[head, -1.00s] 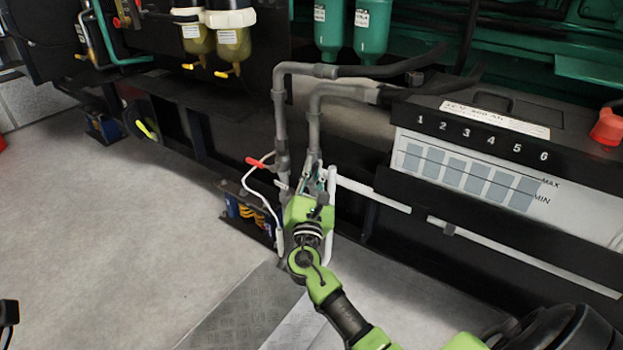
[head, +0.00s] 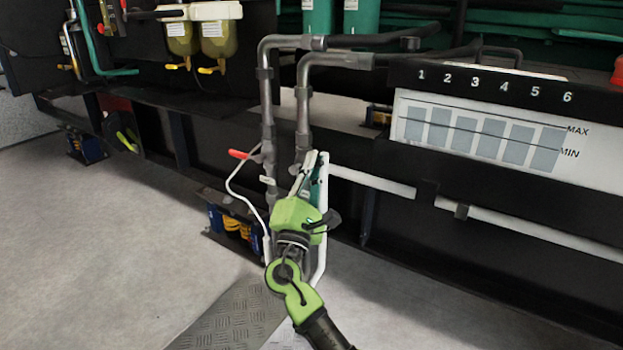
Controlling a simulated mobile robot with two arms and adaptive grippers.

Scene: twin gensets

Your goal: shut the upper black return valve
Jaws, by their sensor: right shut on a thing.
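My right gripper (head: 313,168) reaches in from the lower right to the right-hand grey pipe (head: 303,105). Its fingers are closed at the lower part of this pipe, on what seems to be the black return valve's lever. The green gripper body and fingers hide the lever and valve body, so its angle cannot be told. A red lever (head: 238,154) sticks out to the left from the neighbouring grey pipe (head: 267,110). My left gripper is not in view.
A white pipe (head: 372,182) runs right below the battery case (head: 480,137). A thin white hose (head: 236,188) hangs left of the grey pipes, by a blue mount with yellow coils (head: 232,223). The floor (head: 110,260) at left is clear.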

